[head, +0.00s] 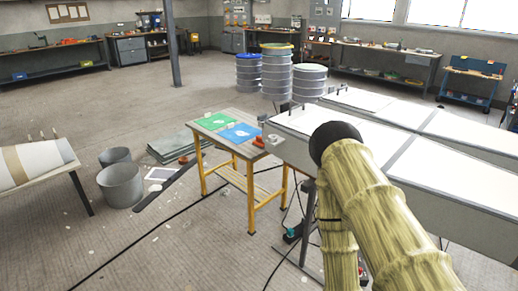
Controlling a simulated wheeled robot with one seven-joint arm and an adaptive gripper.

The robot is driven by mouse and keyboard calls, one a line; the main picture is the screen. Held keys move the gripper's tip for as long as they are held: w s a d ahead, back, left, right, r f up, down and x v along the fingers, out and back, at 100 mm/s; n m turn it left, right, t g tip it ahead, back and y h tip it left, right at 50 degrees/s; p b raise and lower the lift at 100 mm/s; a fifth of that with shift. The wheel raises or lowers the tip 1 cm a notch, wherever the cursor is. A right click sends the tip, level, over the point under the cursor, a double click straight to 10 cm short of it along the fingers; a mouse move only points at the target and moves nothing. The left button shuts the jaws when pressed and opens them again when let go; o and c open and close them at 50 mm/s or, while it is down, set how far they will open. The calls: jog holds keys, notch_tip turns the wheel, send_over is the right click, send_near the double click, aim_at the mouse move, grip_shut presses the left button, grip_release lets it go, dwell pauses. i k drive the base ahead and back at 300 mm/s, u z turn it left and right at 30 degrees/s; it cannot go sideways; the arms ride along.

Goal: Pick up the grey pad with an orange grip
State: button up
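A small orange piece (259,143) shows at the right end of the yellow-legged work table (226,146), by the blue sheet. It may be the orange grip; a grey pad under it is too small to make out. A second small orange spot (182,160) shows low at the table's left side, near a dark slanted bar; I cannot tell what it is. My arm, in a yellowish cover with a black end cap, fills the lower right. My gripper does not show.
A green sheet (215,121) and a blue sheet (241,132) lie on the table. Long grey benches with white panels (452,133) stand to the right. Two grey buckets (121,186) and a dark bar (165,184) are at left. Cables cross the floor; the front left floor is mostly clear.

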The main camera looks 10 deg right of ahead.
aim_at(258, 144)
jog(key=u, duration=0.7)
jog(key=i, duration=0.75)
jog(key=u, duration=0.55)
jog(key=i, duration=0.95)
jog(key=z, duration=0.95)
jog(key=i, duration=0.7)
jog(key=z, duration=0.8)
